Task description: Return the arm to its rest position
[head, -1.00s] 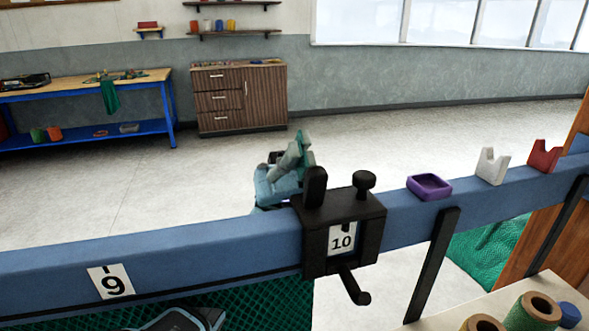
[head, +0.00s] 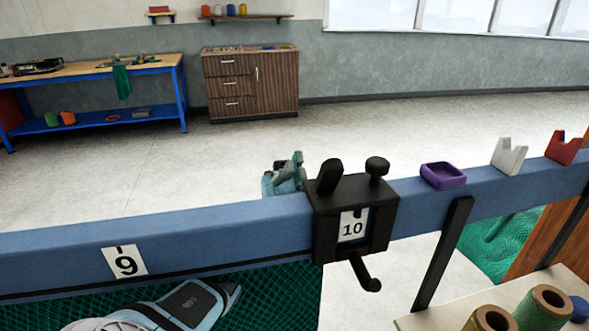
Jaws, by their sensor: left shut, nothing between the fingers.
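My left gripper (head: 290,167) shows as a small teal shape just behind the blue beam (head: 200,225), to the left of the black clamp (head: 353,215). It is shut and empty, and its lower part is hidden by the beam. A grey and pale blue link of my left arm (head: 185,305) shows below the beam at the bottom left, in front of the green net. My right gripper is not in view.
The clamp carries label 10, with a hook below. A purple tray (head: 443,175), white holder (head: 509,155) and red holder (head: 564,148) sit on top. Green net (head: 280,295) hangs below. Twine spools (head: 543,307) stand bottom right. Open floor lies behind.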

